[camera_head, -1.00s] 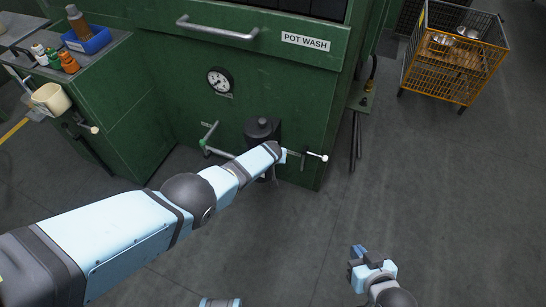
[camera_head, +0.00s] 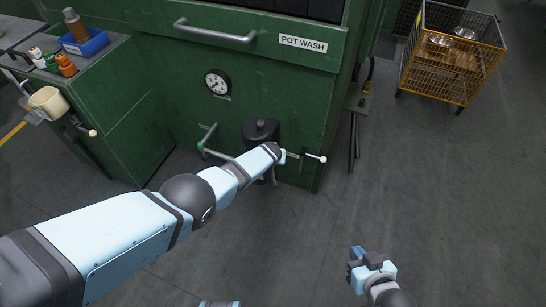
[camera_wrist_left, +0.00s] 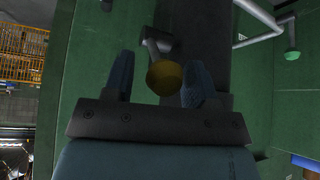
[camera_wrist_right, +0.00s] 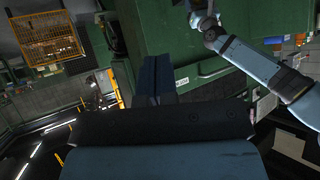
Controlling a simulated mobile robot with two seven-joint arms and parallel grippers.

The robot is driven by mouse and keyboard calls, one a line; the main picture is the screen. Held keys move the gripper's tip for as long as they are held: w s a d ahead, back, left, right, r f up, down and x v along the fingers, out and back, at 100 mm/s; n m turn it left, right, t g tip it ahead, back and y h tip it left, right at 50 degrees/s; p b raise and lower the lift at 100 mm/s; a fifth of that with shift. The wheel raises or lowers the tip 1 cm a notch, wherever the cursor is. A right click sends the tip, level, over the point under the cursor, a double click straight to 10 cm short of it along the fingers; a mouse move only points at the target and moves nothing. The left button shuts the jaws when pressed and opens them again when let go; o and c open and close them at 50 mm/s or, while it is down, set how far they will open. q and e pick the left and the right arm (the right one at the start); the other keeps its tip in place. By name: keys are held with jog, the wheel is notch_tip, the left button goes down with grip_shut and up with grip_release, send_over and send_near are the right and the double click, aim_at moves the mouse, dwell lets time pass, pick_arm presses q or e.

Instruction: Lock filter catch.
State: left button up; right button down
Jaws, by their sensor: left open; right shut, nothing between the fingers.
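The dark cylindrical filter housing (camera_head: 262,131) stands against the lower front of the green pot-wash machine. In the left wrist view a short dark lever with a round yellow knob (camera_wrist_left: 164,78), which looks like the catch, sits in front of the dark housing. My left gripper (camera_wrist_left: 158,82) is open, with one finger on each side of the knob; I cannot tell whether they touch it. In the head view my left arm's end hides the knob and the left fingers. My right gripper (camera_head: 358,259) is shut and empty, away from the machine over the floor.
A bent pipe handle (camera_head: 211,143) is left of the housing and a white-tipped lever (camera_head: 315,157) right of it. A gauge (camera_head: 217,83) is above. A yellow wire cart (camera_head: 452,55) stands at the back right. The floor at right is clear.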

pick_arm(q)
jog(key=shift+a+f, duration=0.1)
jog(key=shift+a, duration=0.2)
jog(key=shift+s+p, duration=0.15)
jog(key=shift+p, duration=0.2)
jog(key=p+v, duration=1.2)
jog(key=v, duration=0.1)
jog(key=shift+d+r, duration=0.25)
jog(key=shift+r, duration=0.15)
pick_arm(e)
notch_tip(320, 180, up, 10)
jog(key=shift+s+d+f+n, duration=0.2)
jog(key=shift+s+d+n, duration=0.1)
jog(key=shift+s+d, duration=0.1)
pick_arm(q)
jog(key=shift+s, duration=0.1)
